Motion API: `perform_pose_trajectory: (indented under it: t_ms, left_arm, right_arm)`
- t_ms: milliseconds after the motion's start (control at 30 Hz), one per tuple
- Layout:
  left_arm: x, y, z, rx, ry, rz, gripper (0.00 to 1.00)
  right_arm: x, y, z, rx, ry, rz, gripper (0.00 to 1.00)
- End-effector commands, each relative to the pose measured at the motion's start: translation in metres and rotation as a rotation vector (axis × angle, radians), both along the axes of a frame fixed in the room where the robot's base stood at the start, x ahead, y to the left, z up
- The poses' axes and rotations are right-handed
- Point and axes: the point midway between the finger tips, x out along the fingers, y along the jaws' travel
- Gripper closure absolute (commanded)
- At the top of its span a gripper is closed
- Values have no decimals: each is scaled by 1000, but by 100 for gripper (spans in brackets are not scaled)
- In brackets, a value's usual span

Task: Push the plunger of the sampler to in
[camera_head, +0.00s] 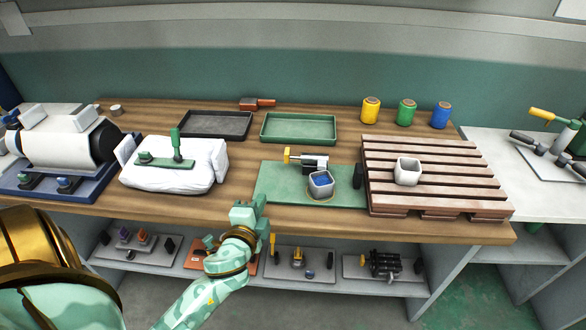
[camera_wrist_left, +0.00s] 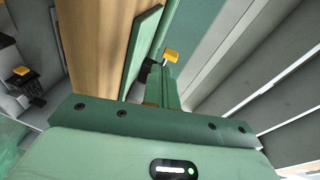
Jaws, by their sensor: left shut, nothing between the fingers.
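The sampler (camera_head: 314,162) lies on a green mat (camera_head: 275,176) at the middle of the bench, with a dark and light body. Its yellow plunger end (camera_head: 287,155) sticks out to the left, with a short rod showing between knob and body. My left gripper (camera_head: 261,200) is shut and empty, at the mat's front left corner, nearer the bench's front edge than the plunger and apart from it. In the left wrist view the yellow plunger end (camera_wrist_left: 171,54) shows just beyond the fingertips (camera_wrist_left: 165,76). My right gripper is not in view.
A grey cup with blue contents (camera_head: 320,184) stands close in front of the sampler. A slatted wooden rack (camera_head: 430,160) with a white cup (camera_head: 408,171) is to the right. Black (camera_head: 216,124) and green (camera_head: 298,127) trays are behind.

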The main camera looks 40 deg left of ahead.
Motion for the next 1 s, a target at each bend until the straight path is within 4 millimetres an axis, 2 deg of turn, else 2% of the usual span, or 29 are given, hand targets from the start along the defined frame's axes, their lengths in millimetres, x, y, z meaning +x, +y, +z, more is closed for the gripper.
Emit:
perform_pose_trajectory:
  t_ms: [133, 333, 467, 800, 1000]
  left_arm:
    - [27, -1, 9, 105, -62, -100, 100]
    - [48, -5, 12, 192, -97, -199, 100]
    - [61, -4, 12, 203, -101, -212, 100]
    - [119, 10, 11, 201, -100, -210, 100]
    - [140, 14, 10, 201, -98, -208, 100]
  right_arm:
    - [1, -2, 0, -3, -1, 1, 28]
    - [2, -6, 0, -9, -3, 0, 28]
    - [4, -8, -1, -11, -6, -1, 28]
    - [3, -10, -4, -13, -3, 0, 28]
    - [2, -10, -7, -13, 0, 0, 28]
